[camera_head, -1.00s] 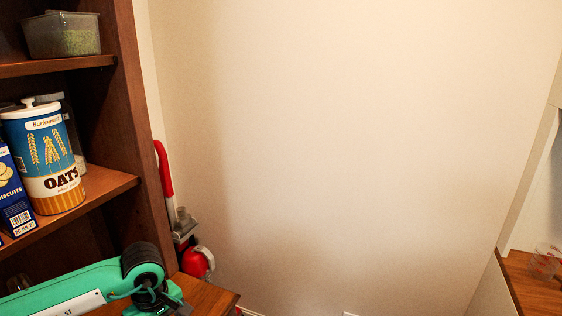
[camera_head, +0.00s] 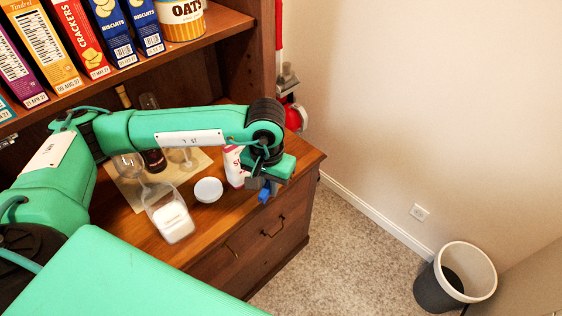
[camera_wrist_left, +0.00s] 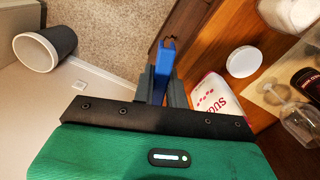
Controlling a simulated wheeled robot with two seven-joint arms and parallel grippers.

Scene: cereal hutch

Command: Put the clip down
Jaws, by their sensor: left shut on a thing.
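My left gripper (camera_head: 262,186) is shut on a blue clip (camera_head: 264,195). It is at the right front corner of the wooden counter (camera_head: 225,228), in front of a white packet with red print (camera_head: 235,165). In the left wrist view, the blue clip (camera_wrist_left: 165,62) sticks out between the dark fingers (camera_wrist_left: 160,88), and its tip lies over the drawer front and the counter's edge. The clip seems to be held above the counter; its exact height is hard to tell. My right gripper is not in view.
A white round lid (camera_head: 208,190), a tilted clear container with white contents (camera_head: 172,218), glasses and a dark bottle (camera_head: 154,160) crowd the counter. Cereal and cracker boxes (camera_head: 80,38) stand on the shelf above. A waste bin (camera_head: 455,278) stands on the carpet at right.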

